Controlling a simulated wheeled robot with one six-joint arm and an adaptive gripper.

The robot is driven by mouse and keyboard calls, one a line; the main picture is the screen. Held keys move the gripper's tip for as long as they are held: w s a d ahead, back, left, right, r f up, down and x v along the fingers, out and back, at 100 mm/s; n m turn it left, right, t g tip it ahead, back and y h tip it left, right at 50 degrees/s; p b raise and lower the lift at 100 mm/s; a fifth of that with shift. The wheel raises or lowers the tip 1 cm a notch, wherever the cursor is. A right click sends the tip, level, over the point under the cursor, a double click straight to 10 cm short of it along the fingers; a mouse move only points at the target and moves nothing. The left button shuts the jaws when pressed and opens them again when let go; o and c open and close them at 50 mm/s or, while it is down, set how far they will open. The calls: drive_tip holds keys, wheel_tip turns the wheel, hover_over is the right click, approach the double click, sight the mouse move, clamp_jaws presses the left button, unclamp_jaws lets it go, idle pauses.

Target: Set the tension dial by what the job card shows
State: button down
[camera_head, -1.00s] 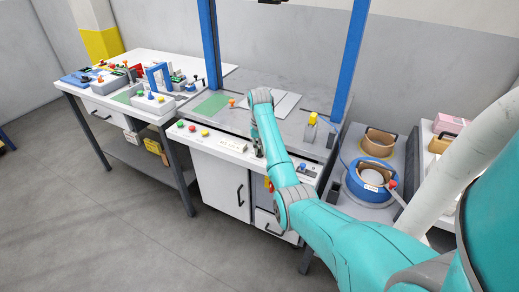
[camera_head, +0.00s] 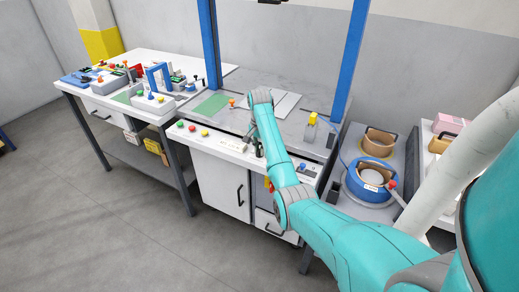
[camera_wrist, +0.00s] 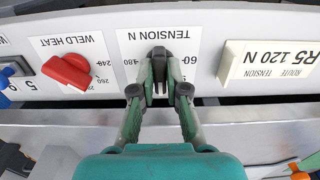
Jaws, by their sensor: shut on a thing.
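The tension dial (camera_wrist: 158,62) is a black knob on a white plate (camera_wrist: 125,45) marked TENSION N, upside down in the wrist view. My gripper (camera_wrist: 160,85) is shut on the knob from the front.
A red weld heat knob (camera_wrist: 66,72) is close beside the dial plate, with a blue knob (camera_wrist: 5,92) past it. Coloured buttons (camera_head: 192,128) line the front panel (camera_head: 215,143). Blue posts (camera_head: 346,75) frame the machine. A strap reel (camera_head: 370,181) stands at the right.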

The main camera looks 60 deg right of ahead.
idle(0.3)
drive_tip(key=c, duration=1.2)
unclamp_jaws()
